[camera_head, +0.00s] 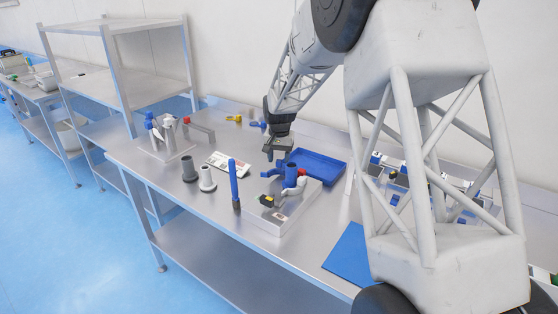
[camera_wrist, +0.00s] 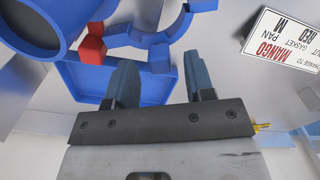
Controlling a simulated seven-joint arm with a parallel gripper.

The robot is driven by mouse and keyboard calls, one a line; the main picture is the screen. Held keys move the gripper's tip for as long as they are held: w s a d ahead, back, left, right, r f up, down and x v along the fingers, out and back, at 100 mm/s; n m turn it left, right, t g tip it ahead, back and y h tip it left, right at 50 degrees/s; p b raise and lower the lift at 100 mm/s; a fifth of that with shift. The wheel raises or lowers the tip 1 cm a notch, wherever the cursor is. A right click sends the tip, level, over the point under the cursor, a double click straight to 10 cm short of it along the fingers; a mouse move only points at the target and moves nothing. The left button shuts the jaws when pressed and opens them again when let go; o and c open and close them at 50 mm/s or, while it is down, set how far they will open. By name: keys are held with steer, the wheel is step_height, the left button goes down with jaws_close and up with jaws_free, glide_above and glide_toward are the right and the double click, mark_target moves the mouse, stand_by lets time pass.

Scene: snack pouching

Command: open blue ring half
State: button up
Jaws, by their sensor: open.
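The blue ring half (camera_wrist: 178,28) shows in the wrist view as a curved arm with a short tab pointing between my fingers. In the head view it is the blue curved part (camera_head: 268,173) on the left of the blue tube (camera_head: 292,174). The tube (camera_wrist: 30,22) fills the upper left of the wrist view. A red block (camera_wrist: 93,45) lies against the curved part's left end. My gripper (camera_wrist: 160,78) is open, one finger on each side of the tab; contact cannot be told. In the head view my gripper (camera_head: 277,152) hangs just above the ring half.
A blue tray (camera_head: 318,162) lies behind the fixture block (camera_head: 283,211). A printed label card (camera_head: 222,163) lies left of the fixture. A tall blue stick (camera_head: 234,182) and two grey flanged tubes (camera_head: 207,180) stand at the front left.

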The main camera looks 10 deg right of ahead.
mark_target(279, 161)
steer(key=shift+r, duration=3.25)
steer(key=shift+s+r, duration=0.3)
steer(key=shift+s, duration=0.05)
steer(key=s+d+r+n+t, duration=0.1)
steer(key=s+r, duration=0.4)
steer(key=s, duration=0.7)
steer(key=s+r+n, duration=0.1)
steer(key=s+r, duration=0.4)
steer(key=s, duration=0.7)
steer(key=s+f+n+t, duration=0.1)
steer(key=s+f+n, duration=0.1)
steer(key=s, duration=2.5)
steer(key=shift+d+f+t, duration=0.3)
steer(key=shift+d+f, duration=0.15)
steer(key=shift+f, duration=0.2)
